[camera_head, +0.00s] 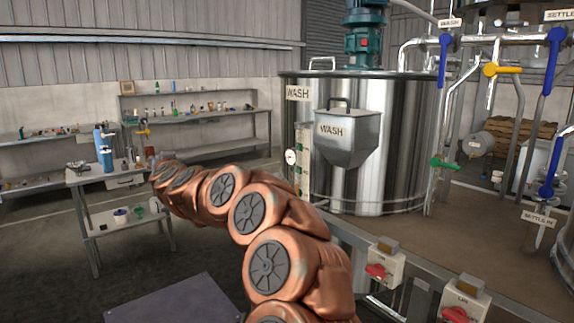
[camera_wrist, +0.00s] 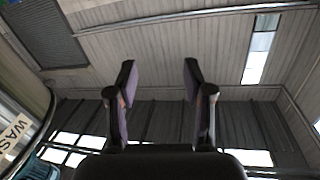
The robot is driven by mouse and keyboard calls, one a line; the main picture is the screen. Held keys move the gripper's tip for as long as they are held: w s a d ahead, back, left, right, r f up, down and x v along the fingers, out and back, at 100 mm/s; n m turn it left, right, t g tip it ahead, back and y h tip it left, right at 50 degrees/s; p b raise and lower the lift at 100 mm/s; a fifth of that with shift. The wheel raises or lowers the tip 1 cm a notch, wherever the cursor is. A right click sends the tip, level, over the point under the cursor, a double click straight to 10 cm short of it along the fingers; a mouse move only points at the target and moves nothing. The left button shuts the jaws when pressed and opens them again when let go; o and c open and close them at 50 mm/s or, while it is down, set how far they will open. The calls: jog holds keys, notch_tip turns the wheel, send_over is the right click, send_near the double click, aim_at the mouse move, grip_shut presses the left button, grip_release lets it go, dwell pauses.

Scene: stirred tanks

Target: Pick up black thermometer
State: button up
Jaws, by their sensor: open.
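My gripper (camera_wrist: 158,85) shows in the wrist view with its two fingers apart and nothing between them. It faces up toward the ceiling and the upper wall. In the head view my copper-coloured arm stretches from the bottom middle toward the left, and its far end lies near a small bench (camera_head: 95,178); the gripper itself cannot be made out there. Small items stand on that bench and on the shelves behind, but they are too small for me to tell a black thermometer among them.
A large steel tank (camera_head: 385,130) marked WASH stands right of centre with a hopper (camera_head: 347,138) on its front. Control boxes with red switches (camera_head: 384,268) sit on a rail at the lower right. A long shelf (camera_head: 200,143) lines the back wall. Open floor lies at left.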

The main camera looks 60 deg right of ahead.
jog(key=s+d+f+m+g+h, duration=0.2)
jog(key=s+d+h, duration=0.1)
jog(key=d, duration=0.5)
jog(key=s+d+f+m+g+h, duration=0.2)
jog(key=d+m+g+h, duration=0.15)
jog(key=d, duration=0.55)
jog(key=s+d+f+m+g+h+b, duration=0.1)
jog(key=s+d+f+m+g+h, duration=0.35)
jog(key=s+d+g, duration=0.65)
jog(key=shift+s+d+t+y+p, duration=0.15)
jog(key=shift+s+d+t+p, duration=0.25)
jog(key=shift+d, duration=1.25)
jog(key=shift+s+d+t+y+p, duration=0.15)
jog(key=shift+d+t+p, duration=0.3)
jog(key=shift+d, duration=1.25)
jog(key=shift+s+d+t+y+p, duration=0.25)
jog(key=shift+d+t, duration=0.35)
jog(key=shift+d, duration=1.05)
jog(key=shift+w, duration=0.1)
jog(key=shift+c, duration=0.4)
grip_shut()
